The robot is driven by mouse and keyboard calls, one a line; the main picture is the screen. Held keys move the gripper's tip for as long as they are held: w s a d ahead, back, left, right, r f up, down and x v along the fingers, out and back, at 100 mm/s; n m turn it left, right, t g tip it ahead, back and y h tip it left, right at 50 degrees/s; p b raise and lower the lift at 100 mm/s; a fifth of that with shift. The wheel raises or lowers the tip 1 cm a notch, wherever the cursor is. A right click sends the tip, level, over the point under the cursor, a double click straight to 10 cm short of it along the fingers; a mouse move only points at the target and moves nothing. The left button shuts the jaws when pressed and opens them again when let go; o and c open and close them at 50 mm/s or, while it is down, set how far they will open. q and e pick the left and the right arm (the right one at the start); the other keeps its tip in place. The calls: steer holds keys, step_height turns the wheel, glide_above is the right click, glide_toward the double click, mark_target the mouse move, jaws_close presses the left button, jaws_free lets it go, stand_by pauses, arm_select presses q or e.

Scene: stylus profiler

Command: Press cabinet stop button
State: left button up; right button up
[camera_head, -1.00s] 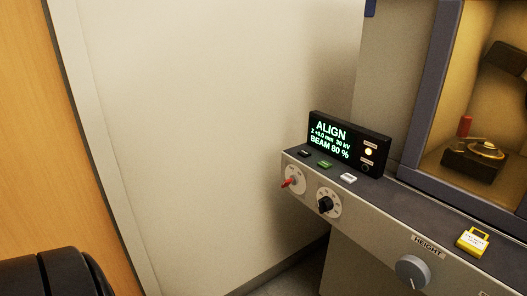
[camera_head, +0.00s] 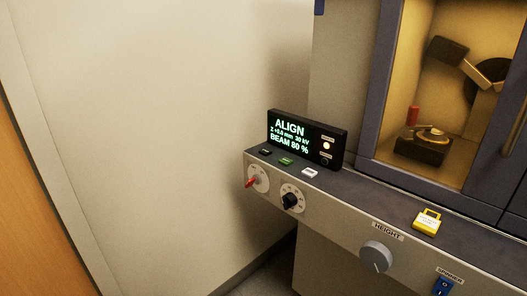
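The cabinet (camera_head: 335,215) stands at the right with a control ledge along its front. On the ledge top, in front of the display, sit a black button (camera_head: 265,152), a green button (camera_head: 286,161) and a white button (camera_head: 310,171). Their labels are too small to read, so I cannot tell which is the stop button. The display (camera_head: 306,139) reads ALIGN, 30 kV and BEAM 80 %, with a lit lamp (camera_head: 326,146) at its right. Neither of my grippers is in view.
The ledge front carries a red-levered switch (camera_head: 251,182), a black knob (camera_head: 290,201), a grey HEIGHT knob (camera_head: 377,256) and a blue rocker switch (camera_head: 443,287). A yellow padlock-shaped tag (camera_head: 427,222) lies on the ledge. A glazed chamber (camera_head: 425,100) rises behind. Bare wall is at left.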

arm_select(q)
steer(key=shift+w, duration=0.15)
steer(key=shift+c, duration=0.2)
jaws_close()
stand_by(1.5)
